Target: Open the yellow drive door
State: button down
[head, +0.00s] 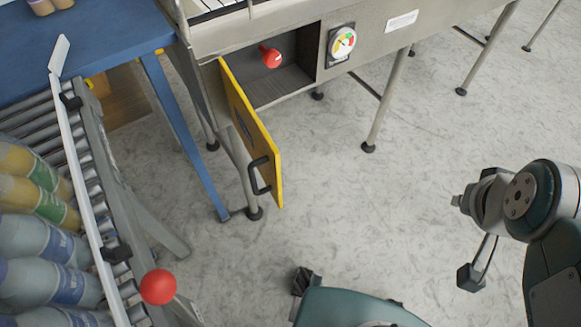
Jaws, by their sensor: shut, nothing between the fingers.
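The yellow drive door (265,140) stands swung well open below the machine's front, hinged at the left side of the opening. Its black handle (259,175) is near the free edge. The drive compartment (285,87) behind it is uncovered, with a red knob (271,57) inside. My gripper (461,202) is at the right of the view, small and partly foreshortened. It is shut and empty, well to the right of the door and apart from it.
A roller conveyor (98,185) with several bottles and a red ball knob (158,287) stands at the left. A blue table (110,40) is behind it. The floor (370,210) between door and gripper is clear.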

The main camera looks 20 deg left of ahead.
jog(key=w+a+f+m+g+y, duration=0.35)
jog(key=w+a+g, duration=0.3)
jog(key=a, duration=0.45)
jog(key=w+a+f+m+g+y, duration=0.3)
jog(key=w+a+m+g, duration=0.3)
jog(key=a, duration=0.5)
jog(key=s+a+f+n, duration=0.1)
jog(key=s+a+f, duration=0.6)
jog(key=shift+s, duration=0.4)
jog(key=shift+h, duration=0.25)
